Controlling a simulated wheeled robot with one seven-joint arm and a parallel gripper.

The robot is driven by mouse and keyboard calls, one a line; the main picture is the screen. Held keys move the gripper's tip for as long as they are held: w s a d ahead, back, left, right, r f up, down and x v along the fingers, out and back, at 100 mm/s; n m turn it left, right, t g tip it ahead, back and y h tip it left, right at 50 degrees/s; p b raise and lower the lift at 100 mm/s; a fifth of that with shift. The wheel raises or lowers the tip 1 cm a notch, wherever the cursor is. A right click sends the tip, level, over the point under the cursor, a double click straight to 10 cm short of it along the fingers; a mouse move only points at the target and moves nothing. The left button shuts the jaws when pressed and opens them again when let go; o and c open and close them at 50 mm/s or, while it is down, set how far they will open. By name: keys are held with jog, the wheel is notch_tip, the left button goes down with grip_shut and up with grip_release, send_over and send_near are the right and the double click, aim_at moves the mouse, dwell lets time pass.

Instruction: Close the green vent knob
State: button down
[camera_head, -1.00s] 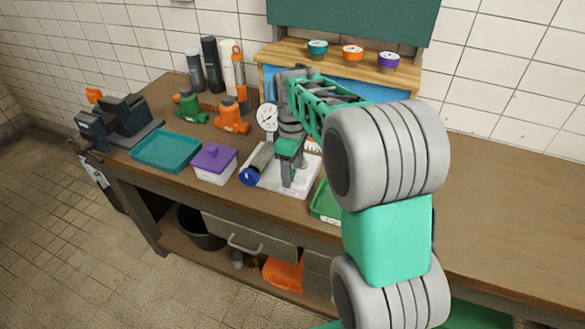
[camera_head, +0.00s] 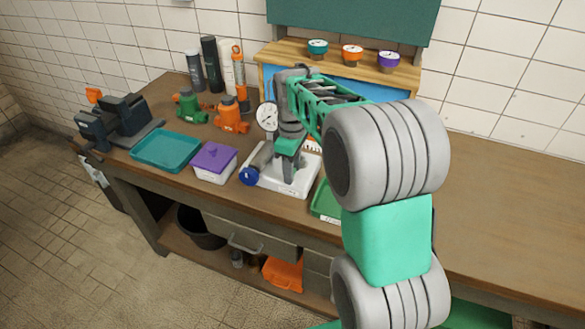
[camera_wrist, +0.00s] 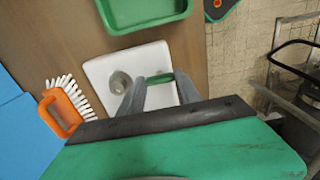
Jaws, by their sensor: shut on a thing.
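The green vent knob shows in the wrist view as a short green bar (camera_wrist: 160,78) above a white base plate. My gripper (camera_wrist: 161,82) has a grey finger at each end of this bar and is shut on it. In the head view, my gripper (camera_head: 285,172) points down over the white base (camera_head: 298,186) on the bench. A grey pipe with a blue end (camera_head: 249,176) lies at the left of the base. The knob itself is hidden by my gripper in the head view.
A purple-lidded box (camera_head: 213,157) and a teal tray (camera_head: 165,151) stand left of the base. A green tray (camera_head: 325,203) lies close on the right. A gauge (camera_head: 267,117) stands behind. An orange brush (camera_wrist: 62,112) is nearby. The bench's right side is clear.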

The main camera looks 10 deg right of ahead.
jog(key=shift+m, duration=0.4)
jog(key=m, duration=0.3)
jog(key=shift+m, duration=0.3)
jog(key=m+p, duration=0.1)
jog(key=m, duration=0.3)
jog(key=shift+m, duration=0.3)
jog(key=m, duration=0.4)
jog(key=shift+m, duration=2.5)
jog(key=c, duration=0.8)
grip_release()
jog(key=shift+c, duration=0.2)
